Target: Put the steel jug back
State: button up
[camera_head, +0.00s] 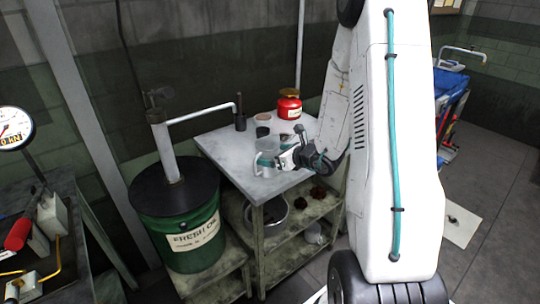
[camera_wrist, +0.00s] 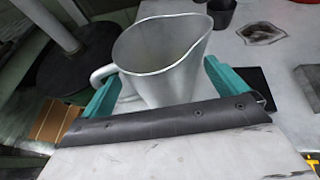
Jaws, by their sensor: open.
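The steel jug (camera_wrist: 165,62) stands upright on the grey table top, with its handle on the left in the wrist view. In the head view the jug (camera_head: 265,161) is on the table near its left front part, beside my gripper (camera_head: 287,160). In the wrist view my gripper (camera_wrist: 165,95) is open, with a teal finger on each side of the jug's lower body. A dark bar of the gripper hides the jug's base. I cannot tell whether the fingers touch the jug.
A green oil drum (camera_head: 187,232) with a pump pipe stands left of the table (camera_head: 225,150). A red can (camera_head: 289,104), small dark cups and a dark spout post (camera_head: 240,113) stand toward the table's back. A bowl (camera_head: 272,211) sits on the shelf below.

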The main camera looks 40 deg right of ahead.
jog(key=v, duration=0.9)
jog(key=s+a+r+n+g+y, duration=0.4)
jog(key=a+r+n, duration=0.2)
jog(key=a+n, duration=0.45)
jog(key=s+a+r+n+g+y, duration=0.35)
jog(key=a+r+n, duration=0.35)
jog(key=a, duration=0.6)
jog(key=s+a+r+n+g+h, duration=0.25)
jog(key=s+n+g+h, duration=0.25)
jog(key=s+n, duration=0.5)
jog(key=s+d+r+n+h, duration=0.2)
jog(key=s+d+n+h, duration=0.2)
jog(key=s+n+h, duration=0.1)
jog(key=shift+s+d+n, duration=0.3)
jog(key=shift+s+n, duration=0.25)
jog(key=shift+s, duration=0.1)
